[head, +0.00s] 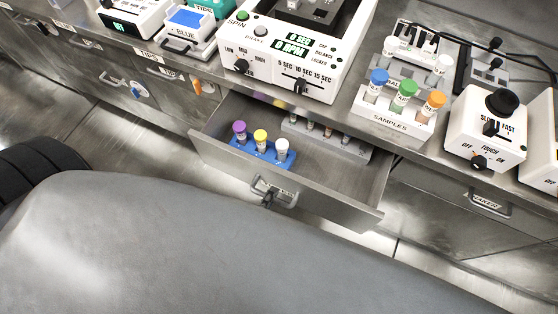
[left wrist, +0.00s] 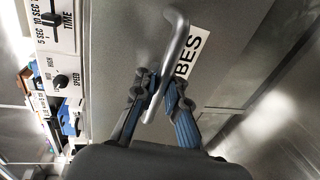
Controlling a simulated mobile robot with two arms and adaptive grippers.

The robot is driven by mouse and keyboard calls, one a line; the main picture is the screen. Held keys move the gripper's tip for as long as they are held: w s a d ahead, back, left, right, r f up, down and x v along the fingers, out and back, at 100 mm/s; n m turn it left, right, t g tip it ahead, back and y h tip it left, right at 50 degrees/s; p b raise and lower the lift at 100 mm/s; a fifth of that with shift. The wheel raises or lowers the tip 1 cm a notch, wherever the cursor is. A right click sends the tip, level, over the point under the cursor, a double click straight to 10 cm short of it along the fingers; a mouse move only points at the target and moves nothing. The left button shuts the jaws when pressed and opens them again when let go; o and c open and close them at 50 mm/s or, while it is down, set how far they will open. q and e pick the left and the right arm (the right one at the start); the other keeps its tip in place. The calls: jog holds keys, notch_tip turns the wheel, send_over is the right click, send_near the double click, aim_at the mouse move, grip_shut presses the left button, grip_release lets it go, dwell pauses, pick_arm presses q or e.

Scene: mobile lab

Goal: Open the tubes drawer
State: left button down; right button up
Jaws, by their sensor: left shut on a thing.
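The tubes drawer (head: 340,209) is pulled out from under the bench in the head view, its inside showing. It holds a blue rack (head: 244,152) with purple-, yellow- and white-capped tubes, and a grey rack (head: 345,148) behind. Its metal handle (head: 286,198) is on the front; in the left wrist view the handle (left wrist: 178,45) runs beside a label (left wrist: 190,52) ending in "BES". My left gripper (left wrist: 160,92) is shut on the handle, its fingers on both sides of the bar. In the head view only a little of that gripper (head: 268,200) shows. My right gripper is not in view.
On the bench above stand a centrifuge-like machine (head: 318,72) with a spin panel, a samples rack (head: 388,120) with capped tubes and a shaker box (head: 480,125). Closed drawers flank the open one, the right one with its own handle (head: 490,203). Bare floor (head: 125,140) shows at left.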

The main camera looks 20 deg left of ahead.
pick_arm(q)
jog(key=f+v, duration=0.1)
jog(key=v, duration=0.5)
jog(key=shift+s, duration=0.45)
jog(key=c, duration=1.5)
grip_release()
jog(key=shift+c, duration=0.2)
jog(key=shift+o, duration=0.7)
jog(key=shift+s, duration=0.1)
jog(key=v, duration=1.2)
